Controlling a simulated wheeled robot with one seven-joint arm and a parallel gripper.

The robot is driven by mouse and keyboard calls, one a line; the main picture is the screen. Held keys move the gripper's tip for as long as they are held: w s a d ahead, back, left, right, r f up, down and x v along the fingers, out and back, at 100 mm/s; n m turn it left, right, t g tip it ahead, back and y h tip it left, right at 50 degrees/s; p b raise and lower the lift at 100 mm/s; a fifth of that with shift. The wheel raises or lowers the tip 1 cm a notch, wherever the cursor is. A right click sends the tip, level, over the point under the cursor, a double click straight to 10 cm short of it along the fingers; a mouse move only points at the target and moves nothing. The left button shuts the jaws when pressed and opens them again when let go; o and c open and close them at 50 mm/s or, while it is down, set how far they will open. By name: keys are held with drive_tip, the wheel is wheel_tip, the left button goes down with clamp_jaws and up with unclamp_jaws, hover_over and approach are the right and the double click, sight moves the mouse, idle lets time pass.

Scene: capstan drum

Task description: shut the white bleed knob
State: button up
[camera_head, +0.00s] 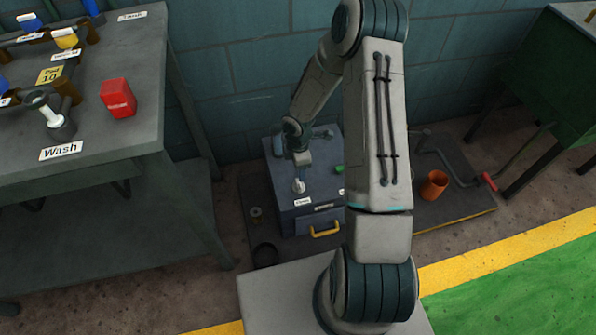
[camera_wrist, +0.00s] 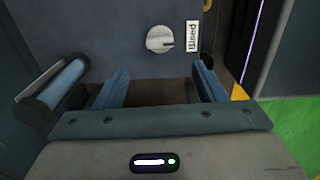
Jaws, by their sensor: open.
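The white bleed knob (camera_wrist: 160,38) is a round dial with a raised bar across it, which lies roughly crosswise in the wrist view. It sits on a blue-grey face beside a white "Bleed" label (camera_wrist: 193,36). In the head view a small white piece (camera_head: 299,186), which looks like the knob, stands on top of the low blue-grey box (camera_head: 277,208). My gripper (camera_wrist: 162,84) is open and empty, its two blue fingers apart. In the head view my gripper (camera_head: 303,160) is small and hangs over the box.
A dark cylinder with a blue roll (camera_wrist: 62,85) is close to my left finger in the wrist view. The box front has a yellow handle (camera_head: 325,231). An orange cup (camera_head: 434,186) and a red-gripped crank (camera_head: 488,181) are to the right. A workbench (camera_head: 125,60) stands left.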

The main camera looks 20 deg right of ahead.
drive_tip(key=shift+r+p, duration=0.4)
drive_tip(key=shift+r, duration=1.6)
drive_tip(key=s+d+r+m+t+h+p, duration=0.15)
drive_tip(key=r+m+p, duration=0.3)
drive_tip(key=r, duration=0.95)
drive_tip(key=s+d+r+m+g+h+p, duration=0.1)
drive_tip(key=s+d+r+m+p, duration=0.3)
drive_tip(key=r, duration=1.1)
drive_tip(key=s+a+r+m+p, duration=0.2)
drive_tip(key=s+r+m+p, duration=0.1)
drive_tip(key=r, duration=0.5)
drive_tip(key=s+a+r+m+t+y+p, duration=0.1)
drive_tip(key=s+a+r+m+p, duration=0.1)
drive_tip(key=s+r+p, duration=0.3)
drive_tip(key=s+a+r+m+t+y+p, duration=0.1)
drive_tip(key=s+a+r+m+p, duration=0.1)
drive_tip(key=s+r+m+p, duration=0.2)
drive_tip(key=s+r+m, duration=0.1)
drive_tip(key=s+r, duration=0.2)
drive_tip(key=r, duration=0.4)
drive_tip(key=shift+s+r, duration=0.15)
drive_tip(key=shift+r, duration=0.05)
